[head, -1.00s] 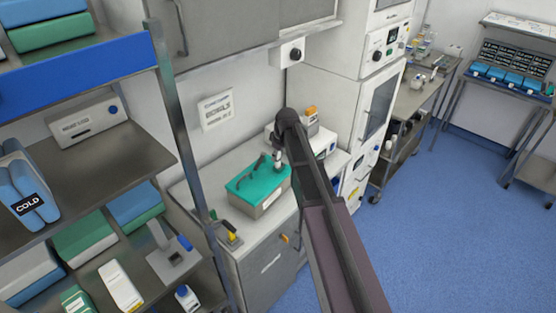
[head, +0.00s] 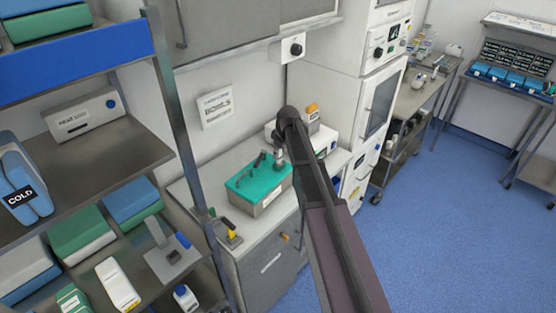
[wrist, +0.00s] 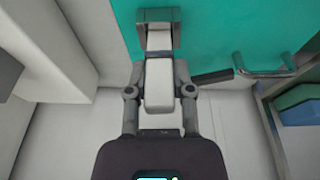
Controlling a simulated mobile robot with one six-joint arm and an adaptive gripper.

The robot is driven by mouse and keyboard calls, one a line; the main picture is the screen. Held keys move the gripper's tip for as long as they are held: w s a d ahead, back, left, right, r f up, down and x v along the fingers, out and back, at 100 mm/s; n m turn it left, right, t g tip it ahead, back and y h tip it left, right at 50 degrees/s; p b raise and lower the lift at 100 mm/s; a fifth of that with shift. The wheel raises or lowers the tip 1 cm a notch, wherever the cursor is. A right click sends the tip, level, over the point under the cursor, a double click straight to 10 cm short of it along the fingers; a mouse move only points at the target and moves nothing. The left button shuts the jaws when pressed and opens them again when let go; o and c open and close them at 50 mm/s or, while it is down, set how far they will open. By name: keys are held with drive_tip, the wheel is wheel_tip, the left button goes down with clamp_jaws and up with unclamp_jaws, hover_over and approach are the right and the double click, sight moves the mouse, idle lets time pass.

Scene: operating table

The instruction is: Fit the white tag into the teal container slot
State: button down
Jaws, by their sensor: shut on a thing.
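The teal container (head: 250,181) stands on the white counter, with a teal top, a paler front side and a dark handle. Its teal surface (wrist: 225,30) fills the upper part of the wrist view. My gripper (head: 279,160) is over the right end of the container in the head view. In the wrist view my gripper (wrist: 158,42) is shut on a small pale piece, seemingly the white tag (wrist: 158,15), against the teal surface. Whether the tag touches the container I cannot tell. The slot is not clearly visible; my fingers cover that area.
A small tool with a yellow part (head: 232,232) lies near the counter's left front. A white device (head: 325,140) stands behind my arm. A metal shelf (head: 130,155) with boxes is at left, and a tall white cabinet (head: 345,100) at right. Blue floor is open at right.

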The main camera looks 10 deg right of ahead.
drive_tip(key=shift+f+b, duration=0.35)
drive_tip(key=shift+f, duration=0.35)
drive_tip(key=shift+f, duration=0.1)
drive_tip(key=shift+c, duration=2.4)
unclamp_jaws()
drive_tip(key=shift+r, duration=0.2)
drive_tip(key=p+v, duration=1.1)
drive_tip(key=v, duration=0.1)
drive_tip(key=shift+p, duration=0.35)
drive_tip(key=shift+f, duration=0.1)
drive_tip(key=shift+s, duration=0.1)
